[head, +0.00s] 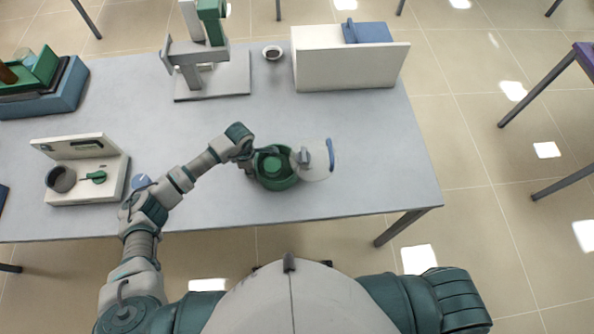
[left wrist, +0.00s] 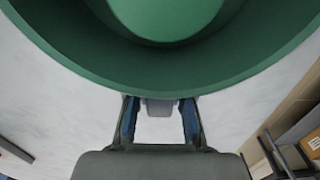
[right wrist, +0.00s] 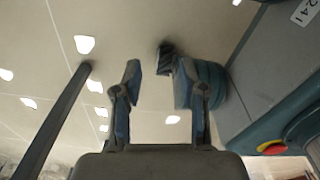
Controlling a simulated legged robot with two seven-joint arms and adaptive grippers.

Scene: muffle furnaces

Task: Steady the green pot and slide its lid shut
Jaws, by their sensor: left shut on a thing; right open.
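The green pot (head: 277,183) stands on the table in front of me, with its top partly open. A lighter green round form (head: 272,165) shows inside it. The pale lid (head: 315,172) with a blue handle (head: 331,154) sticks out to the right of the pot, off most of its opening. My left gripper (head: 254,163) is shut on the pot's left side; in the left wrist view the fingers (left wrist: 160,108) meet the green wall (left wrist: 165,83). My right gripper (right wrist: 152,88) is open and empty, seen only in the right wrist view, above the floor.
A white stand with a grey ring (head: 62,179) is at the left. A grey and green device (head: 212,82) and a small dark bowl (head: 272,53) stand behind. A white box (head: 345,66) is at the back right. The table's right part is clear up to its edge.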

